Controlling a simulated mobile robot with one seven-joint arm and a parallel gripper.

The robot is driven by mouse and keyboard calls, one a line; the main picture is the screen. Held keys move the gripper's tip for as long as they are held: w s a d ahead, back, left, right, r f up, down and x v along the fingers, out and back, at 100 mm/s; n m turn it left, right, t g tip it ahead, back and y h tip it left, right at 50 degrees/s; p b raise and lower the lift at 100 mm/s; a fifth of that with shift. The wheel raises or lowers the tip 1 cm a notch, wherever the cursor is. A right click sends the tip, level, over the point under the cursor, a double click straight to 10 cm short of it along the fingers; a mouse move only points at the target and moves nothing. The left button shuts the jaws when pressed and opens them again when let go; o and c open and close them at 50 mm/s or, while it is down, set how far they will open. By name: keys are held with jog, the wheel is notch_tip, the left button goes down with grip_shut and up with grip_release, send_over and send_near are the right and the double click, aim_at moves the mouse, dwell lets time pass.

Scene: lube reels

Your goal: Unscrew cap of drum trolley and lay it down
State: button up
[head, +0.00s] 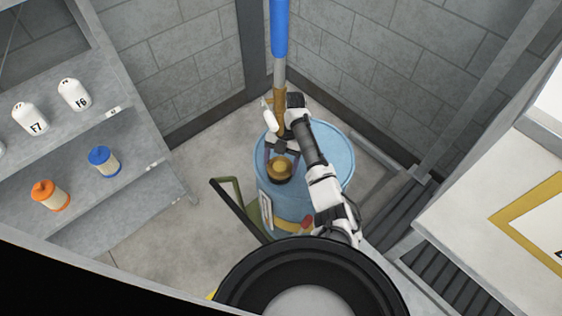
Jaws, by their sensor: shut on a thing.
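The blue drum (335,158) stands upright on the trolley, whose olive-green frame (230,190) shows at its left. A round brass-coloured cap (280,167) is at the drum's top, toward the near left. My gripper (279,158) reaches in from the right and is shut on the cap, with its dark fingers around it. The fingers partly hide the cap's sides. I cannot tell whether the cap is seated on the drum or just above it.
Shelves at left hold an orange canister (46,193), a blue-topped canister (104,160) and white bottles (74,94). A light worktop (475,200) is at right. Bare floor (150,225) lies left of the trolley.

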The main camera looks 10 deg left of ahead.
jog(key=shift+s+f, duration=0.2)
jog(key=shift+f, duration=0.15)
